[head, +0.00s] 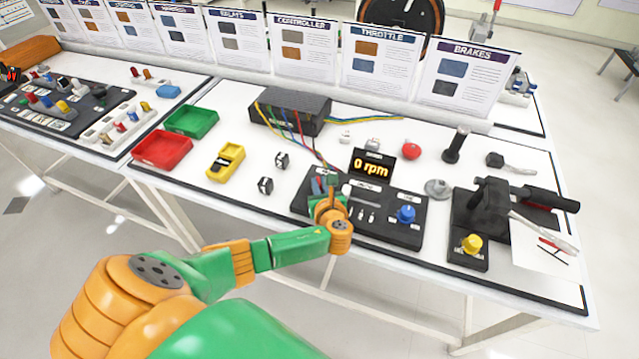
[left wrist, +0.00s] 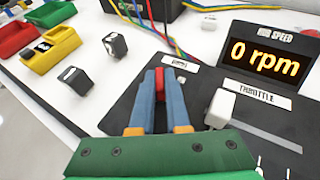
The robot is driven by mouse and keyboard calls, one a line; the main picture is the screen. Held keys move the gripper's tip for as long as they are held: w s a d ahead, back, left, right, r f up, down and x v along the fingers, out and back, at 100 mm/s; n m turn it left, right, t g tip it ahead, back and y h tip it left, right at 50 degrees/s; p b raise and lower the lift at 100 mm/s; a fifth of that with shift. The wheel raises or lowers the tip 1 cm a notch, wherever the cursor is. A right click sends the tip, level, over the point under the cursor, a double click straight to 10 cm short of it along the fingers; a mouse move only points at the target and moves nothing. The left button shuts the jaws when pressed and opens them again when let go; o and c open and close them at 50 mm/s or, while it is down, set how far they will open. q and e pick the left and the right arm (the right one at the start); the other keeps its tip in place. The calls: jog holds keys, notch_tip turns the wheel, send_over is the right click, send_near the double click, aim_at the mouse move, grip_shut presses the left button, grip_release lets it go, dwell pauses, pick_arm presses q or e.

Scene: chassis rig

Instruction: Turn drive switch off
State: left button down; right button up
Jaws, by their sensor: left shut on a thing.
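My left gripper (head: 322,186) is at the left part of the black control panel (head: 378,232). In the left wrist view its two blue fingers (left wrist: 159,88) are shut on a narrow red piece, which looks like the drive switch (left wrist: 160,76). Only the red strip between the fingers shows, so its on or off position cannot be told. A small white label (left wrist: 179,61) lies just behind the fingertips, its text too blurred to read surely. The speed display (head: 371,167) reads 0 rpm. My right gripper is not in view.
The white throttle knob (left wrist: 220,106) stands close to the right of my fingers. A blue knob (head: 405,214) is farther right on the panel. Coloured wires (head: 300,135) run from a black box (head: 291,108) behind.

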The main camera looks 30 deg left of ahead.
pick_arm(q)
jog(key=c, duration=0.9)
grip_release()
jog(key=p+v, duration=0.1)
jog(key=v, duration=0.5)
jog(key=shift+s+d+r+p, duration=0.1)
jog(key=shift+r+p, duration=0.05)
jog(key=shift+p, duration=0.2)
jog(key=shift+s+d+r, duration=0.1)
jog(key=shift+s+d, duration=0.15)
